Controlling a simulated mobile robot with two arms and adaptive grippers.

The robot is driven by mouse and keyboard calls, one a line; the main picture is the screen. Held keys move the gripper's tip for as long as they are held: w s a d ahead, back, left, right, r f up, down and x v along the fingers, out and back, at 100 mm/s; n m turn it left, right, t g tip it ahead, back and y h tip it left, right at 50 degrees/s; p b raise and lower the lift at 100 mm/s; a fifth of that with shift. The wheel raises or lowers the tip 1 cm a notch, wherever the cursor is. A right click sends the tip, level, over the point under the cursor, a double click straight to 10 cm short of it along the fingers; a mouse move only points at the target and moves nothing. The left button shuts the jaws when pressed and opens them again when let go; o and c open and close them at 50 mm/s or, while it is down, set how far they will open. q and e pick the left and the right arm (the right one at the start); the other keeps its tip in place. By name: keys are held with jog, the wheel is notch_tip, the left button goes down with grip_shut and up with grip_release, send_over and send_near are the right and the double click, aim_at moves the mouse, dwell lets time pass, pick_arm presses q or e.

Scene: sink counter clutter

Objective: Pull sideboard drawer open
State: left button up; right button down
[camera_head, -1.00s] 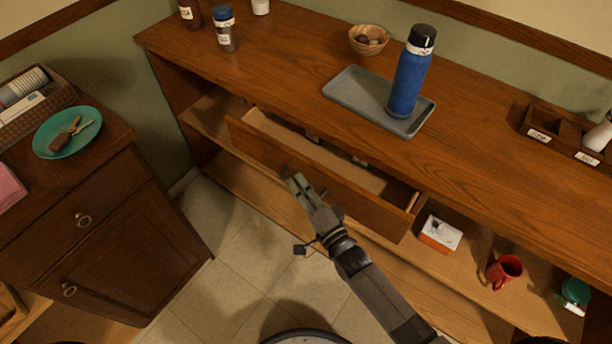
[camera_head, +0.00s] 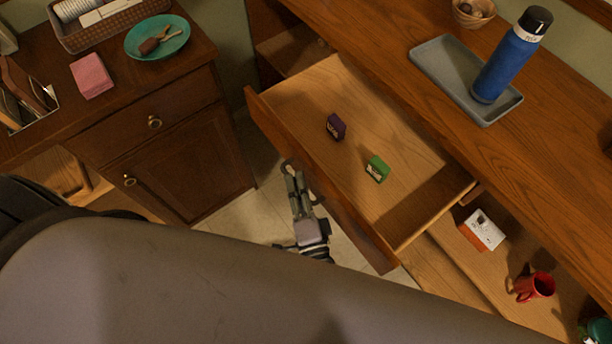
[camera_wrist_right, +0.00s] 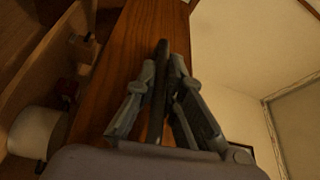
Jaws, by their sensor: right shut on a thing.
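The sideboard drawer (camera_head: 345,215) is pulled well out from the sideboard (camera_head: 390,60), with its wooden inside in plain view. A small dark purple box (camera_head: 336,127) and a small green box (camera_head: 377,169) lie in it. My right gripper (camera_head: 290,170) is at the outer side of the drawer front. In the right wrist view its fingers (camera_wrist_right: 163,85) are closed around a dark bar, the drawer handle (camera_wrist_right: 160,62), in front of reddish wood. The fingers partly hide the handle. My left gripper is not in view.
A blue bottle (camera_head: 506,62) stands on a grey tray (camera_head: 436,62) on the sideboard top. A dark cabinet (camera_head: 185,165) stands to the left. My own arm covers the foreground.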

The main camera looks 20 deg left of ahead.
jog(key=shift+s+f, duration=0.1)
jog(key=c, duration=1.7)
grip_release()
jog(key=v, duration=1.2)
